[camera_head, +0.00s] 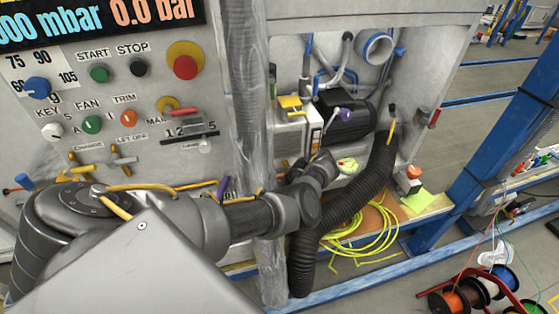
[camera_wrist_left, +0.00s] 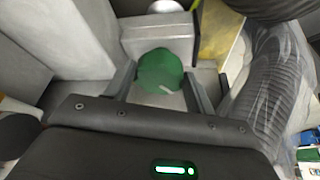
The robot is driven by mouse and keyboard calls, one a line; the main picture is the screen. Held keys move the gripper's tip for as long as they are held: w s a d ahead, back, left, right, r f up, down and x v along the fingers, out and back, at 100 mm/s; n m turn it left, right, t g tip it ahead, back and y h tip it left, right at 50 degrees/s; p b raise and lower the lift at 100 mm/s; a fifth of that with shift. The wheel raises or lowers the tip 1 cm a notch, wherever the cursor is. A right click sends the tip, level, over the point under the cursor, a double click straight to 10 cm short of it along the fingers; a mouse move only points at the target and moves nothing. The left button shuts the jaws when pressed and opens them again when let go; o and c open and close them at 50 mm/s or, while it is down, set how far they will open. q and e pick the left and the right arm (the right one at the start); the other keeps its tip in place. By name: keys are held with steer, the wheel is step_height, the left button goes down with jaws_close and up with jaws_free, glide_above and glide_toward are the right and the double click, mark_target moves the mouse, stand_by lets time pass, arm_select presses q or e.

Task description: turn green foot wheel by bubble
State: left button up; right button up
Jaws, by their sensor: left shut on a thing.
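The green foot wheel (camera_wrist_left: 160,72) shows in the left wrist view below a grey metal block, with a pale mark on its face. My left gripper (camera_wrist_left: 160,84) has one finger on each side of the wheel and is shut on it. In the head view my left arm reaches in from the left to the machine's open bay, where its wrist (camera_head: 315,175) hides the wheel and the fingertips. A small round pale-green dial (camera_head: 348,165) shows just right of the wrist; I cannot tell whether it is the bubble. My right gripper is not in view.
A thick black corrugated hose (camera_head: 350,200) runs close to the right of my wrist. Coiled yellow cable (camera_head: 365,228) lies below. A wrapped grey post (camera_head: 247,90) stands left of the bay, beside the control panel (camera_head: 110,100). Cable reels (camera_head: 472,292) stand on the floor at right.

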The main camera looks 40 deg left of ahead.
arm_select(q)
steer(key=shift+s, duration=0.1)
steer(key=o, duration=0.9)
steer(key=shift+o, duration=0.2)
steer(key=p+v, duration=0.7)
steer(key=v, duration=0.3)
steer(key=shift+r, duration=0.4)
